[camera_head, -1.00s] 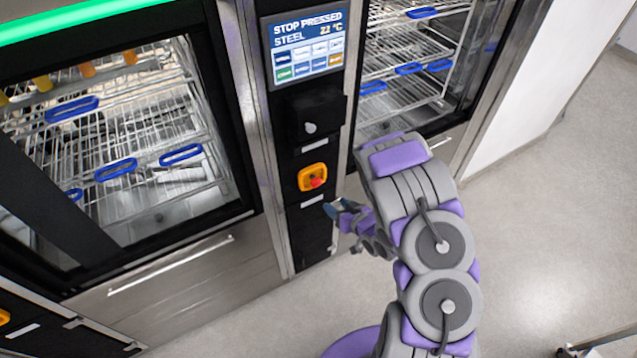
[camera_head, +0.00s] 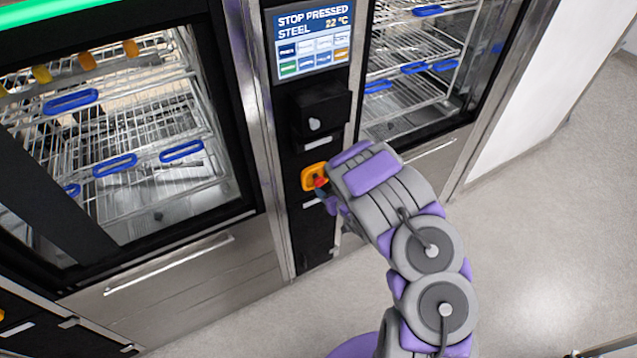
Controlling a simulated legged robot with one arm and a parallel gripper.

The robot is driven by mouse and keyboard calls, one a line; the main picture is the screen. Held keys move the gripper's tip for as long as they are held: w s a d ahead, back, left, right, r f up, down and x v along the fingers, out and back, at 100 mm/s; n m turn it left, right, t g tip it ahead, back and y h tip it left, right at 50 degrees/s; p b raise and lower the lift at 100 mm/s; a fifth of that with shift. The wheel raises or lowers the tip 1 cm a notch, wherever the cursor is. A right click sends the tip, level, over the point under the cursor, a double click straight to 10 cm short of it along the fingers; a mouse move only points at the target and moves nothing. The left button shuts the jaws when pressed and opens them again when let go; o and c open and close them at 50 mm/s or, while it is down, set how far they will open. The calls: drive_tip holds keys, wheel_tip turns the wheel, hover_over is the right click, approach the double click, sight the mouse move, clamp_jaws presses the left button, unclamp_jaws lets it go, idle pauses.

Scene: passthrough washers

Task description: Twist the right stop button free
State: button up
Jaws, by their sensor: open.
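The right stop button (camera_head: 320,182) is red on a yellow-orange housing (camera_head: 308,177), set in the black control column between two glass-doored washers. The screen (camera_head: 308,38) above it reads "STOP PRESSED". My gripper (camera_head: 322,190) is open, with its fingertips at the button's lower right side. The arm hides the right part of the housing and much of the gripper. I cannot tell whether the fingers touch the button.
A black box with a light knob (camera_head: 315,123) juts out above the button. The left washer (camera_head: 120,130) and the right washer (camera_head: 412,75) hold wire racks with blue handles. Open grey floor (camera_head: 540,240) lies to the right.

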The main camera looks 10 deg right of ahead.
sight(321, 183)
drive_tip(key=b+x, duration=0.1)
drive_tip(key=x, duration=0.5)
drive_tip(key=shift+w+d+f, duration=0.1)
drive_tip(key=shift+w+d, duration=0.05)
drive_tip(key=shift+w+f, duration=0.1)
drive_tip(key=shift+w, duration=0.2)
drive_tip(key=shift+c, duration=0.4)
drive_tip(key=c, duration=0.7)
